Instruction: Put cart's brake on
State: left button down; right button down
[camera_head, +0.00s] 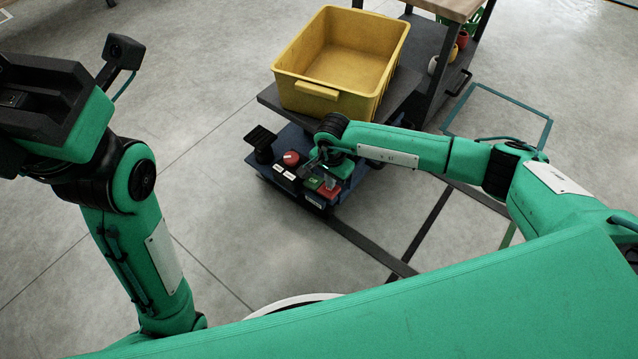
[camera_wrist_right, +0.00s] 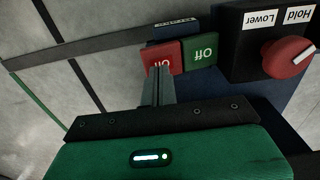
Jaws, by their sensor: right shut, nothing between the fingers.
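The cart (camera_head: 283,136) is dark blue with a control panel at its near end. The panel has a red button marked "On" (camera_wrist_right: 162,57) and a green button marked "Off" (camera_wrist_right: 205,50), side by side, beneath a label too small to read surely. The red button (camera_head: 329,191) also shows in the head view. My right gripper (camera_wrist_right: 160,72) is shut and empty, its fingertips at the edge of the red button; contact cannot be told. In the head view, my right gripper (camera_head: 319,165) is over the panel. My left arm is raised at the left; its fingers are out of sight.
A red knob (camera_wrist_right: 288,57) with "Hold" and "Lower" labels sits beside the buttons. A yellow bin (camera_head: 343,55) stands on the cart's platform. A dark shelf table (camera_head: 440,50) with pots is behind, right. Floor at left is clear.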

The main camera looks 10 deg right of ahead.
jog(key=shift+f+b, duration=0.85)
jog(key=shift+f, duration=0.3)
dwell(0.8)
jog(key=shift+r+p, duration=2.55)
jog(key=shift+r, duration=1)
jog(key=shift+a, duration=0.1)
